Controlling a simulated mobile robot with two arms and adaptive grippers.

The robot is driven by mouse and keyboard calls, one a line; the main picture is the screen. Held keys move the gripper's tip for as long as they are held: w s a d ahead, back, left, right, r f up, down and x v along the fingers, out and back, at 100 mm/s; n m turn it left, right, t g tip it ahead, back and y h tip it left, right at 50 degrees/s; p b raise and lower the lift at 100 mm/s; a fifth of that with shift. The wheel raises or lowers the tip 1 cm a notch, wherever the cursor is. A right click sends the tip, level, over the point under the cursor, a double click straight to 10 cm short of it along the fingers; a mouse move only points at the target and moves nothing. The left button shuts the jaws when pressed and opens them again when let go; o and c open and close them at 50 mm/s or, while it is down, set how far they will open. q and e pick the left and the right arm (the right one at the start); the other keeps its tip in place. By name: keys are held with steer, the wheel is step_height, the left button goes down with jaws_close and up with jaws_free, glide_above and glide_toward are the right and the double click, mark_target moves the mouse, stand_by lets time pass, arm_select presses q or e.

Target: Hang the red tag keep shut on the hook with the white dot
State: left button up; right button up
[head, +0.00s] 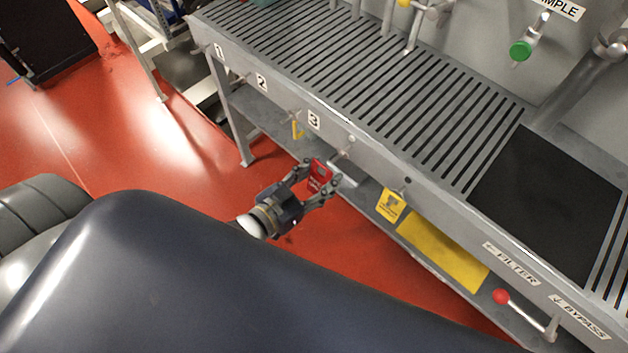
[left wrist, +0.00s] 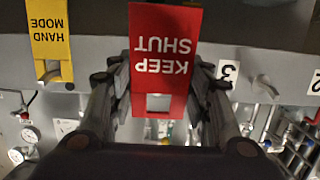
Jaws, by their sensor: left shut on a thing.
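The red KEEP SHUT tag (head: 321,173) is between the fingers of my left gripper (head: 316,181), which is shut on it. In the left wrist view the tag (left wrist: 165,45) appears upside down, with a square hole near its lower edge in the picture. The white dot (head: 351,138) is on the bench's front rail, right of label 3. Its hook (head: 346,152) sticks out just below, close to the tag and up-right of it in the head view. I cannot tell whether tag and hook touch. In the left wrist view that hook seems hidden behind the tag. My right gripper is not in view.
A yellow HAND MODE tag (head: 390,205) hangs on the hook below a dark dot. A lower shelf (head: 270,115) runs under the rail. A red-knobbed lever (head: 501,296) projects at lower right.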

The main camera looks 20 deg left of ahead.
arm_select(q)
steer(key=x, duration=0.1)
steer(key=b+x, duration=0.1)
steer(key=x, duration=0.1)
steer(key=b+x, duration=0.1)
steer(key=shift+w+r, duration=0.2)
steer(key=shift+w, duration=0.15)
steer(key=shift+w+d+f, duration=0.25)
steer(key=shift+w+f, duration=0.05)
steer(key=shift+w, duration=0.15)
steer(key=shift+f, duration=0.15)
stand_by(0.4)
steer(key=o, duration=1)
steer(key=shift+c, duration=0.2)
